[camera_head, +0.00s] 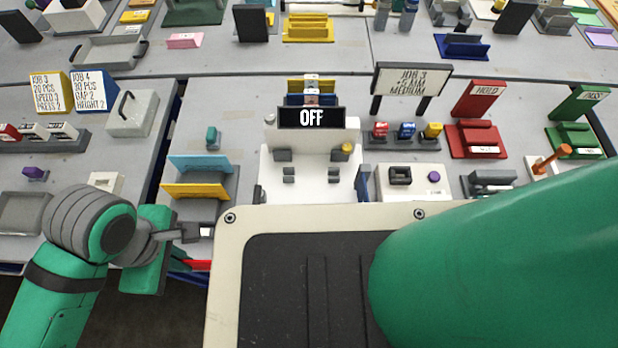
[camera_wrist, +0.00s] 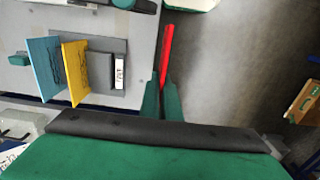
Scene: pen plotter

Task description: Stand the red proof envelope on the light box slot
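The red proof envelope (camera_wrist: 166,54) shows edge-on as a thin red strip in the wrist view. Its lower end is between the two green fingers of my gripper (camera_wrist: 163,98), which are shut on it. In the head view a strip of the red envelope (camera_head: 198,265) sticks out to the right of my gripper (camera_head: 180,262), at the front edge of the table. It is beside the holder with a blue and a yellow panel, over the floor in the wrist view. I cannot tell which fixture is the light box slot.
The grey holder (camera_wrist: 105,45) has an upright blue panel (camera_wrist: 46,66), a yellow panel (camera_wrist: 75,70) and a white label. A white machine with an OFF sign (camera_head: 311,118) stands mid-table. Red HOLD (camera_head: 478,98) and green stands are at right. My base covers the front.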

